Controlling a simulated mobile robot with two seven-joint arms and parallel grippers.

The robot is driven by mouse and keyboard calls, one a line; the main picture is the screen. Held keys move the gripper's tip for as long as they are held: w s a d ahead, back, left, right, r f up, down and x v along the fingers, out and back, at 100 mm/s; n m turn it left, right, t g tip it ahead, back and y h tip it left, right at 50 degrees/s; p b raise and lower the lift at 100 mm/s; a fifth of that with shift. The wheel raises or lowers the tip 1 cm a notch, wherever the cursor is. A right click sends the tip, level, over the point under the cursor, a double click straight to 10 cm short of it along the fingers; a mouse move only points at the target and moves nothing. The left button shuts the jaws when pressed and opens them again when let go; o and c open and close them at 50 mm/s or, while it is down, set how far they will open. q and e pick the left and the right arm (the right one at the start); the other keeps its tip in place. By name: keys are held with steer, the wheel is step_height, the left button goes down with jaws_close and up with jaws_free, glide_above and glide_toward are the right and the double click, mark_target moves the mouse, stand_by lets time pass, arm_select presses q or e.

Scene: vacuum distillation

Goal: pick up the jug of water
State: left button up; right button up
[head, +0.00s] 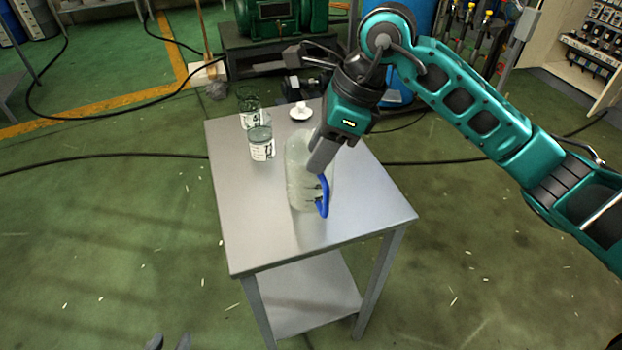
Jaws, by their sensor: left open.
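The jug of water (298,178) is a clear, pale container with a blue handle (323,197) on its right side. It stands upright on the grey metal table (255,240). My right gripper (321,158) reaches down from the upper right over the jug's top right, just above the handle. It hides part of the jug's upper side. I cannot tell whether it touches the jug or how far apart its fingers are.
Two labelled glass jars (261,145) (249,113) stand on the table left of the jug. A small white dish-like item (300,113) lies behind. The table's front is clear. A green motor (282,18) stands behind, and black cables cross the floor.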

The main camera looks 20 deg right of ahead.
mark_target(299, 186)
steer(key=x, duration=0.4)
steer(key=shift+w+f, duration=0.25)
steer(key=shift+f, duration=0.1)
jaws_close()
